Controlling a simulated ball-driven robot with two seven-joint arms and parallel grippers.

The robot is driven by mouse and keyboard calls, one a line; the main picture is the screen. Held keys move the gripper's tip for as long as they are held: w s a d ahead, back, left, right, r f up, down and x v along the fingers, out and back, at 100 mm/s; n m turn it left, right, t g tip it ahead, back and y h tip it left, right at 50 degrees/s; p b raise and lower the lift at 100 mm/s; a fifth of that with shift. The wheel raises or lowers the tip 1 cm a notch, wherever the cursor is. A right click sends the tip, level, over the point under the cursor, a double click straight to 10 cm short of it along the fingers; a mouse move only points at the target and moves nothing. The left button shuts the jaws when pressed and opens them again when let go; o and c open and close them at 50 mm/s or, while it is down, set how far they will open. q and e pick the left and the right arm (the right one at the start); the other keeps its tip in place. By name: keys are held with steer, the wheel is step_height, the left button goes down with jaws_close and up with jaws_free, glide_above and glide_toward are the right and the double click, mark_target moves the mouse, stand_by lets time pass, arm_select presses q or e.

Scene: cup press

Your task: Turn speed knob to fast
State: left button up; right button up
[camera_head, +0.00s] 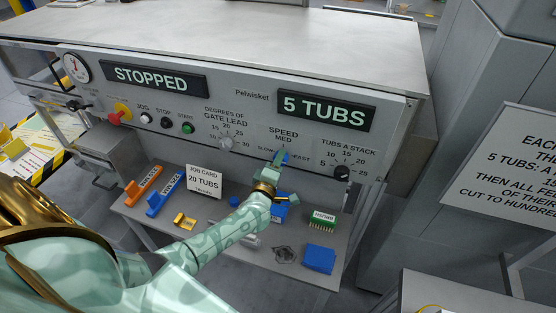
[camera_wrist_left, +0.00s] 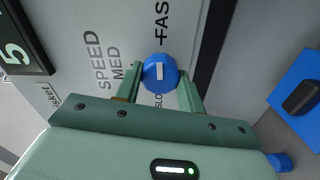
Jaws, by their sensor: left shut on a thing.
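The speed knob (camera_wrist_left: 160,73) is a round blue knob with a white mark, on the front panel under the SPEED label. In the left wrist view the panel appears turned, with FAST above the knob, SLOW below it and MED to its left. The white mark lies along the line between FAST and SLOW; which end it points to is hard to tell. My left gripper (camera_wrist_left: 161,77) is shut on the knob, one finger on each side. In the head view my left gripper (camera_head: 280,161) reaches up to the panel and mostly hides the knob. My right gripper is not in view.
The left display (camera_head: 153,79) reads STOPPED and the right display (camera_head: 326,110) reads 5 TUBS. The gate lead dial (camera_head: 226,143) and the black stack dial (camera_head: 342,172) flank the knob. Below, a shelf holds a job card (camera_head: 204,181), orange and blue pieces and a green block (camera_head: 323,219).

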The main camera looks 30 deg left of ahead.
arm_select(q)
steer(key=shift+f+m, duration=0.1)
steer(key=shift+m, duration=0.4)
steer(key=o, duration=1)
steer(key=shift+c, duration=0.2)
steer(key=p+v, duration=0.1)
steer(key=v, duration=1.5)
steer(key=shift+s+p, duration=0.25)
steer(key=shift+p, duration=0.05)
